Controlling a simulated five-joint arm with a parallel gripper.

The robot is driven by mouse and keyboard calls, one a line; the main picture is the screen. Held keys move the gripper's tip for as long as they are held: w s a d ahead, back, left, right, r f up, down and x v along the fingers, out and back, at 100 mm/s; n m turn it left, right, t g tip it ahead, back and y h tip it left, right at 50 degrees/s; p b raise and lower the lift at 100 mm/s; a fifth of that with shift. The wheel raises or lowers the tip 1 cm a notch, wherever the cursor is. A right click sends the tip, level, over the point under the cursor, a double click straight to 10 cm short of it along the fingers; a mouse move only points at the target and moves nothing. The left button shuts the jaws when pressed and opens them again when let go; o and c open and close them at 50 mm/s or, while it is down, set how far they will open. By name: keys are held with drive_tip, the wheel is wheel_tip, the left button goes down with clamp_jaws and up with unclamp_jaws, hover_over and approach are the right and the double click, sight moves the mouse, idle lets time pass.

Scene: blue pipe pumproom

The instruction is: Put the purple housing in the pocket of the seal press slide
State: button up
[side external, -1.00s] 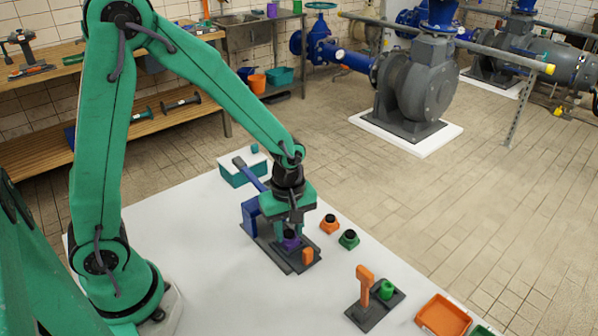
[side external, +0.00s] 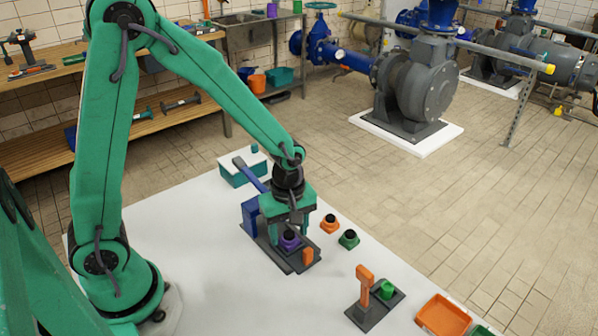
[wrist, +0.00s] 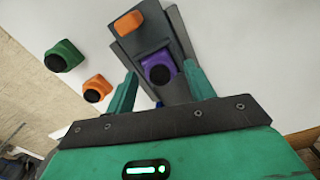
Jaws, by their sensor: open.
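The purple housing (side external: 290,241) with a black top sits on the slide of the seal press (side external: 268,248). In the wrist view the housing (wrist: 157,66) lies between the side rails of the grey press slide (wrist: 142,40), and its fit in the pocket is partly hidden. My gripper (side external: 288,225) is open just above the housing. In the wrist view its two green fingers (wrist: 160,93) stand apart on either side, clear of the housing. An orange block (side external: 308,255) is at the slide's near end.
An orange housing (side external: 329,223) and a green housing (side external: 349,239) stand right of the press. A grey fixture with an orange post (side external: 364,285) and an orange tray (side external: 443,315) are further right. A teal box (side external: 243,170) stands behind.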

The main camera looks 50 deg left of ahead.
sight(286, 234)
wheel_tip(286, 234, up, 12)
drive_tip(key=shift+r, duration=0.15)
idle(0.6)
idle(0.5)
drive_tip(key=s+a+r+m+t, duration=0.2)
drive_tip(key=s+r+m, duration=0.2)
drive_tip(key=m, duration=0.3)
drive_tip(key=s+a+r+m+t, duration=0.3)
drive_tip(key=s+r+m, duration=0.1)
drive_tip(key=s+m, duration=0.3)
drive_tip(key=shift+s+r+m+t, duration=0.25)
drive_tip(key=shift+s+m+t, duration=0.05)
drive_tip(key=shift+m, duration=0.2)
